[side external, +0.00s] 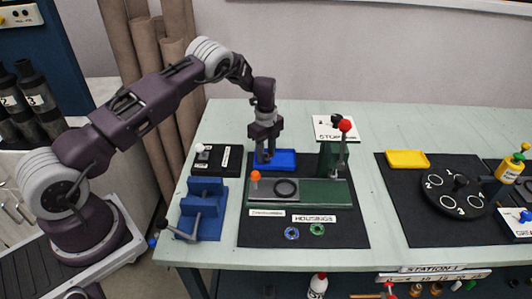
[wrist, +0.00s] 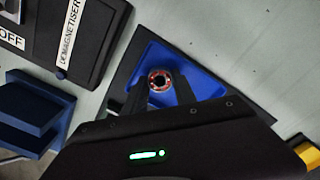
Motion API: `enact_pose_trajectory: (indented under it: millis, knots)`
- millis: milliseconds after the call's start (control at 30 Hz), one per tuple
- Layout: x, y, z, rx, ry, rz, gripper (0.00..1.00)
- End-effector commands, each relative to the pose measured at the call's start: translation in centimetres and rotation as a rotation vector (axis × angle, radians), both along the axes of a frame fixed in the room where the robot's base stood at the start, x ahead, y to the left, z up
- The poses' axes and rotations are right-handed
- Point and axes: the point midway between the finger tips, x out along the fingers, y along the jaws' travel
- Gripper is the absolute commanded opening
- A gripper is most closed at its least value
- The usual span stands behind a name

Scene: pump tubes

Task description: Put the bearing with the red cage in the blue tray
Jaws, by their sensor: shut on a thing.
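The bearing with the red cage (wrist: 153,79) is a small metal ring with a dark hole. In the wrist view it sits between my fingertips, against the blue of the tray. My gripper (side external: 265,158) points down over the left part of the blue tray (side external: 286,160) and is shut on this bearing. In the wrist view the tray (wrist: 207,86) surrounds the bearing and the fingertips. I cannot tell whether the bearing touches the tray floor. In the side view the bearing is too small and hidden by the fingers to make out.
A blue-caged bearing (side external: 291,233) and a green-caged bearing (side external: 317,229) lie on the black mat near its front. A green press (side external: 330,190) with a red-knobbed lever stands right of the tray. A demagnetiser (side external: 217,158) and a blue vise (side external: 200,205) stand at left.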

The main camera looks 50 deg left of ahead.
Motion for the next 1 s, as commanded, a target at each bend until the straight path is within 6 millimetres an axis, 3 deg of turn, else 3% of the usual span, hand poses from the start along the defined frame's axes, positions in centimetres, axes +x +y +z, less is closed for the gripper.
enact_pose_trajectory:
  millis: [67, 100, 133, 467, 567, 800, 1000]
  knots:
    - [0.0, 0.0, -0.2, 0.0, 0.0, 0.0, 0.0]
    - [0.0, 0.0, -0.3, -0.001, 0.0, 0.001, 0.37]
    - [0.0, 0.0, -0.3, 0.0, 0.0, 0.001, 0.42]
    - [0.0, 0.0, 0.1, 0.0, 0.0, 0.0, 0.42]
    - [0.1, 0.0, 1.9, -0.001, -0.003, 0.001, 0.42]
    - [0.1, 0.0, 8.5, 0.0, -0.005, 0.0, 0.42]
    - [0.0, 0.0, 11.6, -0.001, 0.0, 0.0, 0.42]
